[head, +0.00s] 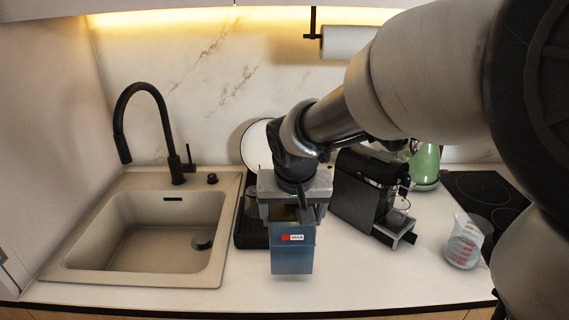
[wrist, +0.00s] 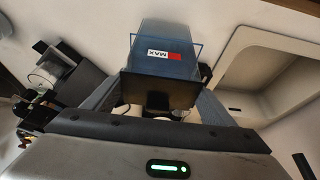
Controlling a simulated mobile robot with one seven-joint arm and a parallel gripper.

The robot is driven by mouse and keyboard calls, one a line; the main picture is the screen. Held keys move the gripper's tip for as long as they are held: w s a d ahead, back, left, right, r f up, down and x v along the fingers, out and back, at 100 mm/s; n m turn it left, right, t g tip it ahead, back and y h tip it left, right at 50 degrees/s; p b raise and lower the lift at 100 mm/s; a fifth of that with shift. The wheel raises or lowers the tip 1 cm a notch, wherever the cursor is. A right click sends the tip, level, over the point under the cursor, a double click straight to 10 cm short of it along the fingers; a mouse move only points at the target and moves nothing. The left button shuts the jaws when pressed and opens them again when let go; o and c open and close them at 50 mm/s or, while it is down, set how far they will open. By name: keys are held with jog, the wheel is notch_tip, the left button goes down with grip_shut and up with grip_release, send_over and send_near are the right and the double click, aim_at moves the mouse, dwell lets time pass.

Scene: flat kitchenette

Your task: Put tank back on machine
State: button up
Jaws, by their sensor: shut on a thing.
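The tank (head: 292,252) is a blue translucent box with a dark top and a red-and-white MAX label. My gripper (head: 293,208) is shut on its upper end and holds it upright over the front of the counter, between sink and machine. I cannot tell whether its bottom touches the counter. In the wrist view the tank (wrist: 162,50) sits between the fingers of my gripper (wrist: 158,100). The machine (head: 366,190), a black coffee maker, stands to the right of the tank, partly behind my arm. It also shows at the left of the wrist view (wrist: 78,72).
The sink (head: 150,235) with a black faucet (head: 150,110) is at the left. A dark rack (head: 250,232) and a white plate (head: 256,145) are behind my gripper. A measuring cup (head: 463,242), green kettle (head: 425,165) and cooktop (head: 482,188) are at the right. The front middle counter is clear.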

aim_at(292, 241)
jog(key=shift+f, duration=1.7)
jog(key=shift+f+b, duration=0.2)
jog(key=shift+b, duration=0.15)
jog(key=o, duration=2.1)
